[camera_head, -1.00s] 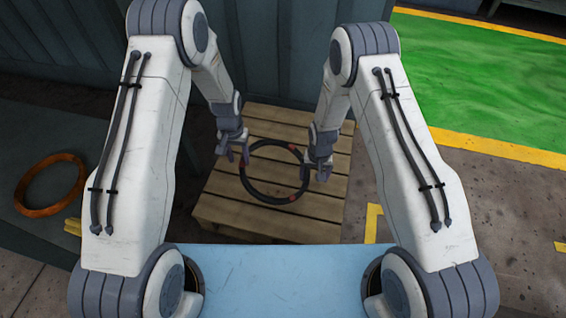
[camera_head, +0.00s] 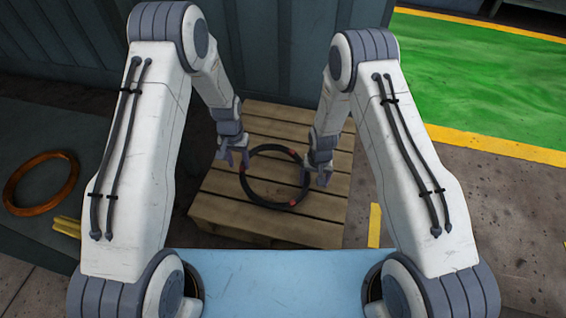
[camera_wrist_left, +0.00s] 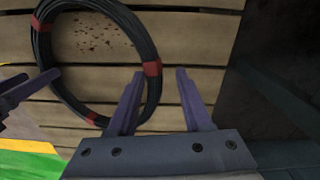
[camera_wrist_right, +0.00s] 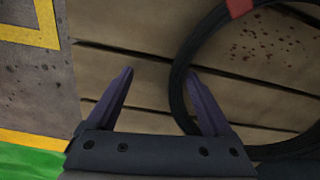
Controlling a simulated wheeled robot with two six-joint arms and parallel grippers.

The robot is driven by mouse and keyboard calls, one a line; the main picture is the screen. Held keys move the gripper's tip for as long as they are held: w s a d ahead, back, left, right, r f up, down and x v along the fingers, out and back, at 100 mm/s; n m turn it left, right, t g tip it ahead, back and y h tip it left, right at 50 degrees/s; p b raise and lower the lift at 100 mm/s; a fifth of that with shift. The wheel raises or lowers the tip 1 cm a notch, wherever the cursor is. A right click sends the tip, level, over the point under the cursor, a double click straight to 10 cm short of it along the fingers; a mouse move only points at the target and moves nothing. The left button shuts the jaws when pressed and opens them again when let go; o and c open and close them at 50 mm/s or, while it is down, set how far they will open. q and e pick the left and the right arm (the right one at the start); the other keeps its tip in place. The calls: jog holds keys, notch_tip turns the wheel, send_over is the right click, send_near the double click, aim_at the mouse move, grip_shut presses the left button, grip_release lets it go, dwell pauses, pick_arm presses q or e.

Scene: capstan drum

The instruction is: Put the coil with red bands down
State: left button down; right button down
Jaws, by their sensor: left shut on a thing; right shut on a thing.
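The black coil with red bands (camera_head: 247,190) is a ring lying level over the wooden pallet. My left gripper (camera_head: 232,158) is at its left side and my right gripper (camera_head: 322,176) at its right side. In the left wrist view, the coil (camera_wrist_left: 100,113) passes between the fingers of my left gripper (camera_wrist_left: 160,72), by a red band. In the right wrist view, the coil (camera_wrist_right: 178,85) runs between the fingers of my right gripper (camera_wrist_right: 160,72), close to one finger. Both grippers are shut on the coil. I cannot tell whether the coil touches the pallet.
The slatted wooden pallet (camera_head: 230,215) is bare around the coil. An orange coil (camera_head: 42,208) lies on a dark surface at the left, near a yellow object (camera_head: 66,226). A dark panelled wall (camera_head: 280,60) stands behind. Green floor (camera_head: 490,80) with yellow edging is at the right.

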pick_arm(q)
jog(key=c, duration=0.8)
grip_release()
jog(key=shift+w+a, duration=0.5)
jog(key=shift+a, duration=0.05)
pick_arm(e)
jog(key=shift+c, duration=0.9)
grip_release()
jog(key=shift+s+d+f+g, duration=0.15)
jog(key=shift+s+d+f, duration=0.2)
jog(key=shift+s, duration=0.15)
jog(key=shift+s+d+f+g, duration=0.15)
jog(key=shift+s+d+f, duration=0.1)
jog(key=shift+s+f, duration=0.15)
pick_arm(q)
jog(key=o, duration=0.5)
pick_arm(e)
jog(key=shift+o, duration=0.9)
jog(key=shift+r, duration=0.15)
jog(key=shift+w+a+r, duration=0.1)
jog(key=shift+w, duration=0.05)
jog(key=shift+w+a+r, duration=0.1)
jog(key=shift+w+r, duration=0.05)
pick_arm(q)
notch_tip(320, 180, up, 12)
jog(key=shift+s, duration=0.15)
pick_arm(e)
notch_tip(320, 180, up, 12)
